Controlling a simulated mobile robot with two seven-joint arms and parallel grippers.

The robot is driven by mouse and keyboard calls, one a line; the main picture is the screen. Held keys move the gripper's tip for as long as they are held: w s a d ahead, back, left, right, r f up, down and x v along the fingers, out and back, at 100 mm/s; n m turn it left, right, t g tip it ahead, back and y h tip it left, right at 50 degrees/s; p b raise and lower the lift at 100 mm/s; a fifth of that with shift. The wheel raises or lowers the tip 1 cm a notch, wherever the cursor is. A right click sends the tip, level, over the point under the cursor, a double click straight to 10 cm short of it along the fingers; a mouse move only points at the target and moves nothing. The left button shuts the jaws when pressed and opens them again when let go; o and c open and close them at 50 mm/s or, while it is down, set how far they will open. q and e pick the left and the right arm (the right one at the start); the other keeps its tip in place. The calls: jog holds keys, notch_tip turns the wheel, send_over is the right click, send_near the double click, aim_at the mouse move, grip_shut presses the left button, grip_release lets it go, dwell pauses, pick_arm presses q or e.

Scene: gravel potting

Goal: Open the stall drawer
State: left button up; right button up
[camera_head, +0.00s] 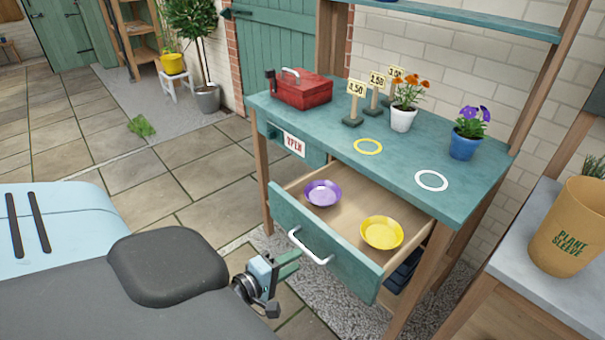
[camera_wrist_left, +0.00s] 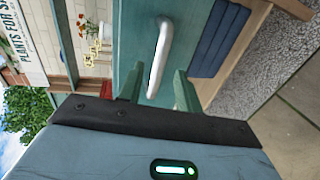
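The stall drawer (camera_head: 335,262) is pulled well out from the teal stall table (camera_head: 385,158). A purple dish (camera_head: 322,193) and a yellow dish (camera_head: 382,233) lie in it. Its white bar handle (camera_head: 310,247) is on the front panel. My left gripper (camera_head: 290,264) is low in front of the drawer, close to the handle. In the left wrist view the fingers (camera_wrist_left: 158,86) are apart, with the handle (camera_wrist_left: 160,55) showing between and beyond them. They do not clamp it. Whether either finger touches the handle cannot be told. My right gripper is not in view.
On the table stand a red toolbox (camera_head: 301,88), price signs (camera_head: 356,92), an orange-flowered pot (camera_head: 404,112) and a purple-flowered blue pot (camera_head: 466,140). A plant sleeve bin (camera_head: 572,228) stands on a counter at right. Paved floor (camera_head: 165,190) is free at left.

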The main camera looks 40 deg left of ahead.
pick_arm(q)
jog(key=shift+v, duration=1.1)
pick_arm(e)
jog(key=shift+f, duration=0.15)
